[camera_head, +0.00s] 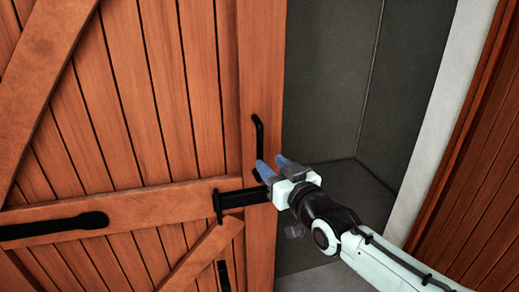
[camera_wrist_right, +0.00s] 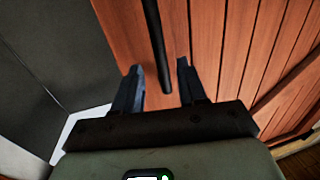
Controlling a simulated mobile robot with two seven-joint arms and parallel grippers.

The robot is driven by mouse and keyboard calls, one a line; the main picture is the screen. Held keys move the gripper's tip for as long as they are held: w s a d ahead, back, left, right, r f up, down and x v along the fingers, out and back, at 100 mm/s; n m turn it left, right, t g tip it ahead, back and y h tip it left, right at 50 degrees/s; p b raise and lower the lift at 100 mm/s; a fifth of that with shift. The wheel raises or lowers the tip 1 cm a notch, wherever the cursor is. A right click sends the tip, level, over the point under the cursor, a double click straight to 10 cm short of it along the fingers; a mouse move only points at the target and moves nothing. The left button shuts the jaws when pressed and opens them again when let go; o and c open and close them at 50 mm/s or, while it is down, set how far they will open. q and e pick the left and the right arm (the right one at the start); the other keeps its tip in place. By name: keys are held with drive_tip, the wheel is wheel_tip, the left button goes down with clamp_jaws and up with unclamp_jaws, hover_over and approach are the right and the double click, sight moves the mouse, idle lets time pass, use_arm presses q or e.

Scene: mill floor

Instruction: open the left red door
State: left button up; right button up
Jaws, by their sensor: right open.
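The left red door (camera_head: 160,90) fills the left of the head view, with orange-red planks and diagonal braces. Its black bar handle (camera_head: 258,140) stands upright near the door's right edge. My right gripper (camera_head: 272,166) is open at the lower end of the handle, with its blue-grey fingers toward the door. In the right wrist view the handle (camera_wrist_right: 155,40) runs down between the two open fingers (camera_wrist_right: 159,67), and the door planks (camera_wrist_right: 215,45) lie behind. I cannot tell whether either finger touches the handle. My left gripper is in neither view.
A black latch bar (camera_head: 240,198) sticks out below the handle, and a black hinge strap (camera_head: 55,226) lies at left. Right of the door's edge is a grey recess (camera_head: 325,85). A pale post (camera_head: 440,120) and another red wooden panel (camera_head: 485,180) stand at right.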

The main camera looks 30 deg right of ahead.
sight(261, 154)
drive_tip(key=w+p, duration=0.1)
drive_tip(key=w, duration=0.6)
drive_tip(key=shift+d+p, duration=0.15)
drive_tip(key=shift+p, duration=0.25)
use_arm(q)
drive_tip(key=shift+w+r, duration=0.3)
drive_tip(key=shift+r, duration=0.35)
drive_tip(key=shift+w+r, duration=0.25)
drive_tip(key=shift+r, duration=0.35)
use_arm(e)
clamp_jaws()
